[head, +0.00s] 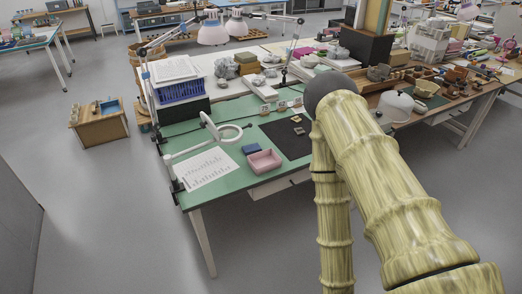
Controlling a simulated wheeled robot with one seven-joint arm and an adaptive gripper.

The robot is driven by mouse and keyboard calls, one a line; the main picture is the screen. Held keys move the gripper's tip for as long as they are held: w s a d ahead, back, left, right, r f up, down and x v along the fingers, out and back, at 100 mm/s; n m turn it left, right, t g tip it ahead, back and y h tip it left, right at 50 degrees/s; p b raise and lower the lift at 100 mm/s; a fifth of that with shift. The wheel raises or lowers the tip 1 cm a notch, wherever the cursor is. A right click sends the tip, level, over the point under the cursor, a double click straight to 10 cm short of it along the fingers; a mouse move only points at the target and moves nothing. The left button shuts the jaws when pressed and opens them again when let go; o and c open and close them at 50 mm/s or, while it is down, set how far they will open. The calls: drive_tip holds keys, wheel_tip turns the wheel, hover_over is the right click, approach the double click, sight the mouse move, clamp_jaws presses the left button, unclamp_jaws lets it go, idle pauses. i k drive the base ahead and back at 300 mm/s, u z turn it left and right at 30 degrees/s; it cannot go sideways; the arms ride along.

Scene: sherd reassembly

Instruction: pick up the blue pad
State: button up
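A small dark blue pad (250,147) lies flat on the green work surface (208,139), just behind a pink tray (263,163). My arm comes in from the lower right and rises over the right part of the table. My gripper is not in view.
A ring magnifier lamp (227,133) on a jointed arm reaches over the table left of the pad. A printed sheet (208,174) lies at the front left. A black mat (292,143) with small sherds lies to the right. A blue rack (181,91) stands behind.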

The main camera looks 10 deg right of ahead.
sight(249, 149)
drive_tip(key=z, duration=2)
drive_tip(key=i, duration=2.55)
drive_tip(key=u, duration=2.45)
